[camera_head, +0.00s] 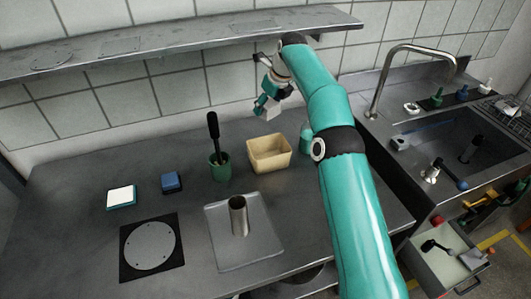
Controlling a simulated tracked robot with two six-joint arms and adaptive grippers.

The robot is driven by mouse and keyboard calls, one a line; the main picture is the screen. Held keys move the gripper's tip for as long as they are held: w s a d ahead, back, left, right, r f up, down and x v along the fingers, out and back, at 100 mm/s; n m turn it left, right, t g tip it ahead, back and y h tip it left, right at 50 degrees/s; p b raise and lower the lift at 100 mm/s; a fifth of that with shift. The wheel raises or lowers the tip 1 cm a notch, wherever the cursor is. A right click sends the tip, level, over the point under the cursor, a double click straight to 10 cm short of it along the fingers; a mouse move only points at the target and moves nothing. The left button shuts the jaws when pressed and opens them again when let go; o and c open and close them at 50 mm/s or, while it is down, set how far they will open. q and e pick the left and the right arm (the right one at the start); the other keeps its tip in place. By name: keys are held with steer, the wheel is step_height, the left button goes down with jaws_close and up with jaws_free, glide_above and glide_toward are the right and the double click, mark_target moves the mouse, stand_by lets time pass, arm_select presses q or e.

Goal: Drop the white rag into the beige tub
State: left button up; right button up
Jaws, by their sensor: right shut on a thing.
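The beige tub (283,161) is an open square container on the grey counter, near the middle of the view. My right gripper (268,106) is above the tub and toward the wall. It is shut on a small pale piece, which looks like the white rag (272,113), held clear of the tub. The fingers and wrist partly hide the rag. My right arm reaches in from the lower right. My left gripper is not in view.
A green pot (219,168) with a black-handled brush stands left of the tub. A blue block (172,182), a white-topped teal block (121,197), and a metal cup (238,216) on a grey tray (262,243) are also on the counter. A shelf (170,38) overhangs it. The sink (440,140) is right.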

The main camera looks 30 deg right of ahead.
mark_target(269, 118)
steer(key=f+b, duration=0.1)
steer(key=f, duration=0.4)
steer(key=shift+s+d+b, duration=0.1)
steer(key=shift+s+b, duration=0.1)
steer(key=shift+b, duration=0.15)
step_height(269, 118, down, 10)
steer(key=shift+d+f+p, duration=0.1)
steer(key=shift+p, duration=0.2)
step_height(269, 118, down, 4)
steer(key=shift+f+p, duration=0.2)
steer(key=shift+p, duration=0.2)
steer(key=shift+f, duration=0.1)
steer(key=shift+f, duration=0.1)
steer(key=shift+f+b, duration=0.5)
steer(key=shift+f, duration=0.05)
steer(key=o, duration=1.2)
steer(key=shift+o, duration=0.2)
steer(key=shift+r, duration=0.15)
